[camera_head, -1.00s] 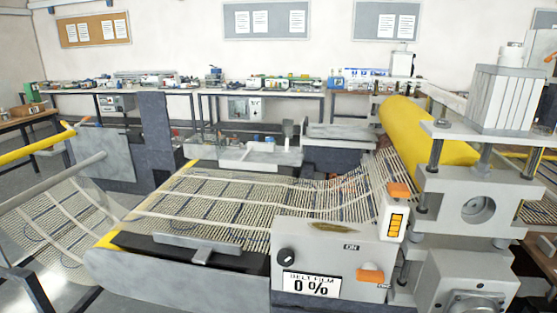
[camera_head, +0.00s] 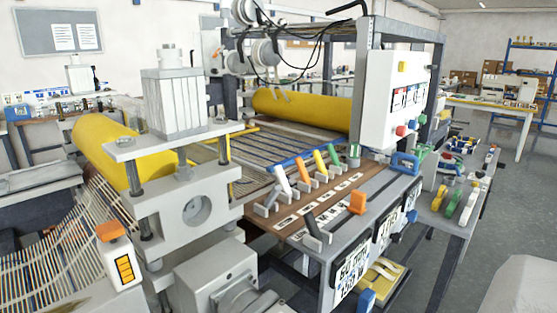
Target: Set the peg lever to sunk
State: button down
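A brown panel (camera_head: 335,190) on the machine in the middle carries a row of levers in grey brackets. They are a white lever (camera_head: 282,180), an orange lever (camera_head: 303,169), a yellow lever (camera_head: 320,161) and a green lever (camera_head: 333,156). A dark grey lever (camera_head: 313,228) stands at the near end, leaning to the upper left. White label plates (camera_head: 309,217) lie on the panel, but their text is too small to read. I cannot tell which lever is the peg lever. My gripper is not in view.
An orange block (camera_head: 357,203) and a blue handle (camera_head: 405,162) are on the same bench. A white control box (camera_head: 395,100) hangs above. A grey press (camera_head: 190,195) stands to the left. A side table (camera_head: 448,208) holds coloured tools. Grey floor (camera_head: 505,215) is clear at the right.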

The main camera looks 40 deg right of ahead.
aim_at(301, 165)
jog(key=i+j+z, duration=0.1)
jog(key=z, duration=0.3)
jog(key=j+z, duration=0.5)
jog(key=z, duration=0.25)
jog(key=j+z, duration=0.65)
jog(key=j, duration=0.15)
